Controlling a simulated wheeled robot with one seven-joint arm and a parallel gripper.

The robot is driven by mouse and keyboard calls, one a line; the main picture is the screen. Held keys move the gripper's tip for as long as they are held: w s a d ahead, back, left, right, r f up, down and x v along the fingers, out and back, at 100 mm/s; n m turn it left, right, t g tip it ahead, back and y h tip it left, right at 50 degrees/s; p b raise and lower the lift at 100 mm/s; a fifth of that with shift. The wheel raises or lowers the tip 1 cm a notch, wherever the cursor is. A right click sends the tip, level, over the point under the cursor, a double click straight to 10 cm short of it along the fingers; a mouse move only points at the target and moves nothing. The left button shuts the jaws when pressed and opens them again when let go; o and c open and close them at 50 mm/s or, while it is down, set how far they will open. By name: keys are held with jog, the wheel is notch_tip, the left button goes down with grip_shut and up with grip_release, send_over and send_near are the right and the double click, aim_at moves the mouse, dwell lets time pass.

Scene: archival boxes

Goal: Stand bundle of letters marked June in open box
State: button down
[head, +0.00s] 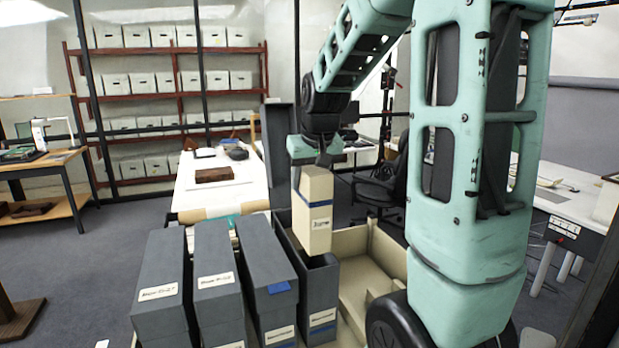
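The bundle of letters (317,189) is a cream upright block with a blue band and a label that reads June. My gripper (316,164) is shut on its top end and holds it upright. The open box (320,290) is dark grey, with a label low on its front, and stands at the right end of a row of grey boxes. The bundle's lower end overlaps the box's opening in the picture. I cannot tell whether it is inside the rim or just above it. A dark upright panel (279,150), perhaps the raised lid, stands behind.
Several closed grey boxes (218,275) with labels stand close on the left. A cream tray (385,250) with empty room lies on the right, partly behind my arm. A white table (240,180) with a brown item (214,174) is behind. Shelves of white boxes line the back.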

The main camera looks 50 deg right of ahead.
dwell(0.4)
jog(key=shift+f+b, duration=1.95)
jog(key=shift+f, duration=0.6)
jog(key=shift+f+b, duration=1.9)
jog(key=shift+f, duration=0.65)
jog(key=shift+f+b, duration=1.9)
jog(key=shift+f, duration=0.4)
